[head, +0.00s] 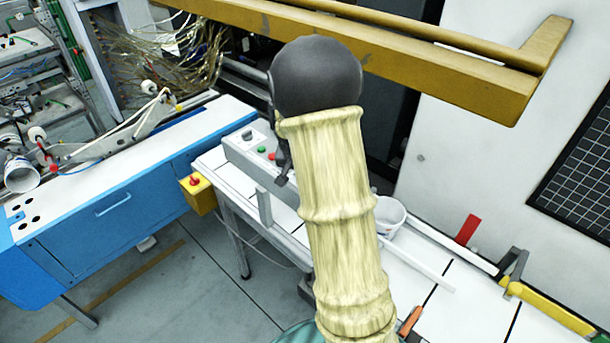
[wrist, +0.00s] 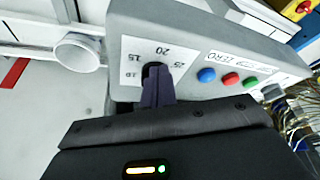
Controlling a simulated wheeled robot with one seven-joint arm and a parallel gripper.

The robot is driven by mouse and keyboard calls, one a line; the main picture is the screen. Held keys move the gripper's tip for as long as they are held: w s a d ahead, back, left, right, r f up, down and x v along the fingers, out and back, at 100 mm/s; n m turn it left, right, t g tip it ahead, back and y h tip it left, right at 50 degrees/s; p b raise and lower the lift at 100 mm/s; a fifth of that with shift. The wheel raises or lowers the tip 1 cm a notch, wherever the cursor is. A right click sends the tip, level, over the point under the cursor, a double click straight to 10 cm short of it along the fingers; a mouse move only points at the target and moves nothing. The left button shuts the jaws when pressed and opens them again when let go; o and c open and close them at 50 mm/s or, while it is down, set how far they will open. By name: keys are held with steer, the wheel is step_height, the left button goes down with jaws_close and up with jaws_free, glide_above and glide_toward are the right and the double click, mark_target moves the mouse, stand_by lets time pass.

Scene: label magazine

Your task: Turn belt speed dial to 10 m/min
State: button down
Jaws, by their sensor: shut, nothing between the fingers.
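The belt speed dial (wrist: 149,69) is a dark knob on a white scale plate on a grey control box (wrist: 190,35). Printed numbers 10, 15, 20 and 25 show around it. My gripper (wrist: 157,84) is shut and empty, its dark fingertips right at the knob and covering most of it. I cannot tell whether they touch it, and the dial's pointer is hidden. In the head view the grey control box (head: 243,146) stands on the white conveyor table, with my gripper (head: 283,178) in front of it. My arm hides the dial there.
Blue, red and green buttons (wrist: 229,79) sit beside the dial on the same panel. A yellow box with a red button (head: 197,190) hangs at the table's left end. A white cup (head: 388,214) stands behind my arm. A yellow beam (head: 420,60) crosses above.

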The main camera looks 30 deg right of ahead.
steer(key=shift+w+d+r, duration=0.15)
steer(key=shift+d+r, duration=0.05)
steer(key=shift+s+d, duration=0.6)
steer(key=shift+d, duration=0.15)
steer(key=shift+a, duration=0.15)
steer(key=shift+s+a+f+b, duration=0.15)
steer(key=shift+a+b, duration=0.05)
steer(key=shift+b, duration=0.15)
steer(key=s+a, duration=0.1)
steer(key=s+a+b, duration=0.1)
steer(key=s, duration=0.1)
steer(key=shift+s+a+r+b, duration=0.2)
steer(key=shift+a+r+b, duration=0.1)
steer(key=shift+r, duration=0.05)
steer(key=b+v, duration=0.1)
steer(key=v, duration=0.8)
